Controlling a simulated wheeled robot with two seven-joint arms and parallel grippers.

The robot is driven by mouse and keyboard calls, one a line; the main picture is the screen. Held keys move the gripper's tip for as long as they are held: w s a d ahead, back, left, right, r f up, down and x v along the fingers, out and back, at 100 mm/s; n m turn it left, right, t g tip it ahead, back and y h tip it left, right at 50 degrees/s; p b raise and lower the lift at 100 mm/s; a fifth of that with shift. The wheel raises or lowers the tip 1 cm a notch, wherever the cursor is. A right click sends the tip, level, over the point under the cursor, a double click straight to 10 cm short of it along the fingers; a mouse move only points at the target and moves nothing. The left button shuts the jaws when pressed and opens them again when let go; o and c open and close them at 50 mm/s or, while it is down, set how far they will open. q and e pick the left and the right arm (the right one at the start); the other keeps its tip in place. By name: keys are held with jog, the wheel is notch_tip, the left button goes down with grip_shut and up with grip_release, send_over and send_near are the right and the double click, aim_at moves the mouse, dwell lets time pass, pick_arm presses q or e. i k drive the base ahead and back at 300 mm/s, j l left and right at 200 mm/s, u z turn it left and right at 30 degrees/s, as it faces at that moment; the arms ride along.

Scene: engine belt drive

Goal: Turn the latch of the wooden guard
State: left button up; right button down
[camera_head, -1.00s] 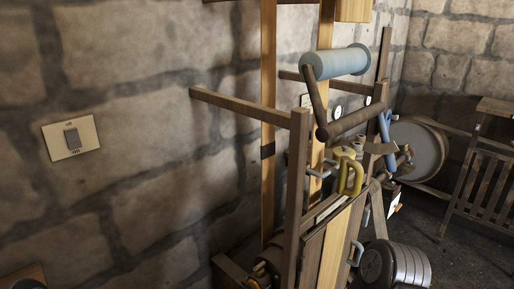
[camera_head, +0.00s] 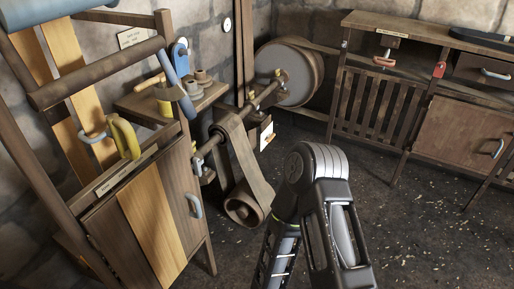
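A slatted wooden panel (camera_head: 371,104), which looks like the guard, stands upright at the back right under a wooden top. A red handle-like piece (camera_head: 384,61) hangs near its upper edge, and a small red piece (camera_head: 439,69) sits on the post at its right. I cannot tell for sure which of these is the latch. One of my dark arms rises from the bottom centre, in front of the floor and well short of the panel. No gripper fingers show in the view.
A wooden belt drive with a shaft, a hanging belt (camera_head: 246,165) and a large grey drum (camera_head: 286,74) stands left of the panel. A wooden cabinet (camera_head: 145,215) fills the left. A bench (camera_head: 465,122) stands at the right. The floor (camera_head: 430,225) between is open.

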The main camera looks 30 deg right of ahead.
aim_at(196, 165)
jog(key=i+l, duration=0.1)
jog(key=l, duration=1.5)
jog(key=i+l, duration=0.15)
jog(key=l, duration=1.45)
jog(key=i+z, duration=0.05)
